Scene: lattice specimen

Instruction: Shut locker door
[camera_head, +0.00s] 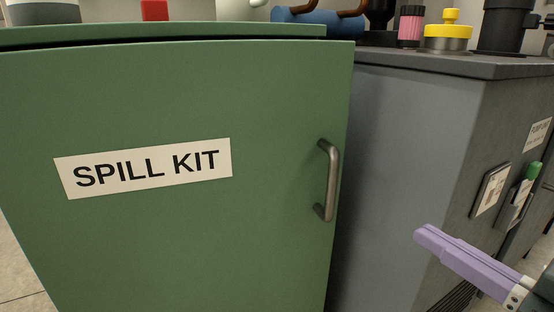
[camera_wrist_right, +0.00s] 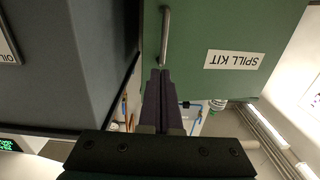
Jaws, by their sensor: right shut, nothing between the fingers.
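The green locker door (camera_head: 150,100) with a "SPILL KIT" label fills the left and middle of the head view. A dark gap shows between its top edge and the green locker top (camera_head: 200,30), so it looks slightly ajar. Its metal bar handle (camera_head: 329,180) is upright near the right edge. My right gripper (camera_head: 418,236), with purple fingers, is shut and empty, right of the handle and apart from it in the picture. In the right wrist view the shut fingertips (camera_wrist_right: 160,73) appear just below the handle (camera_wrist_right: 165,38) on the upside-down door (camera_wrist_right: 215,25). Whether they touch the door is unclear. My left gripper is out of view.
A grey cabinet (camera_head: 405,130) stands close on the right of the locker, with a dark top carrying a yellow-capped item (camera_head: 447,36) and a pink cylinder (camera_head: 410,28). A blue cylinder (camera_head: 320,22) lies behind the locker top. Floor (camera_head: 20,270) shows at lower left.

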